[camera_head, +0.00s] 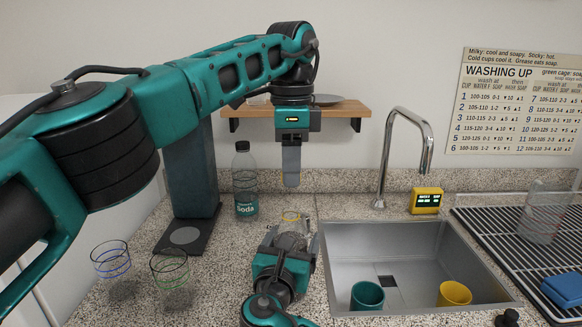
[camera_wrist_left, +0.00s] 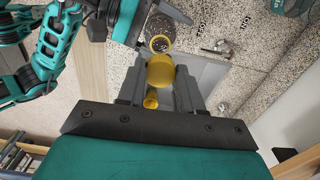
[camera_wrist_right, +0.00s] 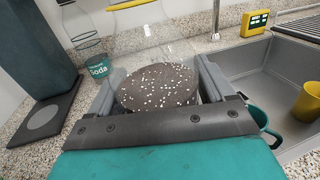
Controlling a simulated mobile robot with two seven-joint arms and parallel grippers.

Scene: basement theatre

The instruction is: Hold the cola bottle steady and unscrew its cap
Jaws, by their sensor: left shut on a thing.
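My left gripper (camera_head: 291,184) points down above the counter. In the left wrist view its fingers are shut on a yellow rounded thing (camera_wrist_left: 160,72); the finger hides this thing in the head view. Below it, my right gripper (camera_head: 286,242) is at a clear glass vessel with a yellow ring (camera_head: 291,216). In the right wrist view the fingers flank its dark, white-specked contents (camera_wrist_right: 157,86); I cannot tell whether they grip. I see no label on this vessel. A capped clear bottle labelled Soda (camera_head: 245,182) stands upright to the left, untouched.
The sink (camera_head: 340,245) at right holds a teal mug (camera_head: 367,296) and a yellow cup (camera_head: 454,294). Blue-ringed (camera_head: 110,260) and green-ringed (camera_head: 170,270) glasses stand front left. A tap (camera_head: 385,155), yellow timer (camera_head: 426,200), drying rack (camera_head: 500,225) and wooden shelf (camera_head: 345,108) are near.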

